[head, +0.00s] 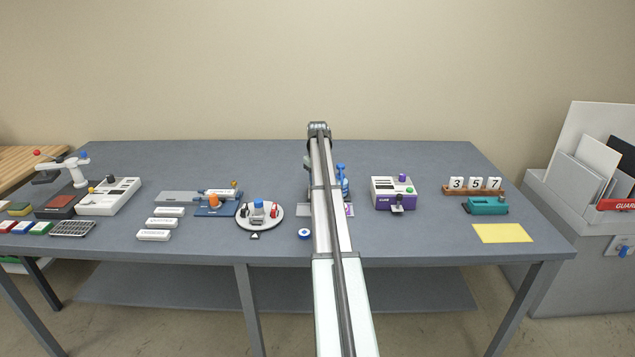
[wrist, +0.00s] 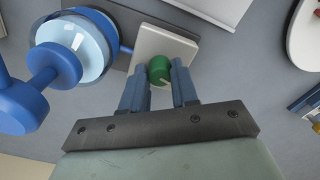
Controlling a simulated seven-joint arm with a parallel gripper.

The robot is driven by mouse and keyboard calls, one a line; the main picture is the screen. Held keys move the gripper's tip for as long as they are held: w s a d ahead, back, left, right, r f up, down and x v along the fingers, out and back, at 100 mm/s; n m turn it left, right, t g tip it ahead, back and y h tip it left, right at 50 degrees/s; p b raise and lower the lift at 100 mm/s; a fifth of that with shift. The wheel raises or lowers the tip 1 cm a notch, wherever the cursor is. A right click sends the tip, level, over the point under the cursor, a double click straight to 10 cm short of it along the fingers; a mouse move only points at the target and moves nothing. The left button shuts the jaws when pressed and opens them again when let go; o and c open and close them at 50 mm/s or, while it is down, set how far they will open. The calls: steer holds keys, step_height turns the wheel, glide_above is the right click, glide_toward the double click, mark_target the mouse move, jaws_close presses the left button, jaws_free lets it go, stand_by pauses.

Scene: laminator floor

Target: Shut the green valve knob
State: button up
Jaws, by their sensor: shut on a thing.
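The green valve knob (wrist: 158,66) sits on a pale square block (wrist: 168,44) in the wrist view. A small light mark shows on the knob's near side. My gripper (wrist: 161,75) has its two blue fingers on either side of the knob and is shut on it. In the head view my arm hides the knob, the block and my fingers.
A clear round vessel with blue parts (wrist: 75,45) stands left of the block, close to my fingers. In the head view a blue bottle-like part (head: 343,182) shows just right of my arm. A purple-and-white box (head: 380,195) stands further right; a round turntable (head: 243,222) stands left.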

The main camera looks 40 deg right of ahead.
jaws_close()
steer(key=shift+n, duration=1.5)
steer(key=o, duration=0.9)
jaws_free()
step_height(320, 180, up, 14)
steer(key=shift+f, duration=0.1)
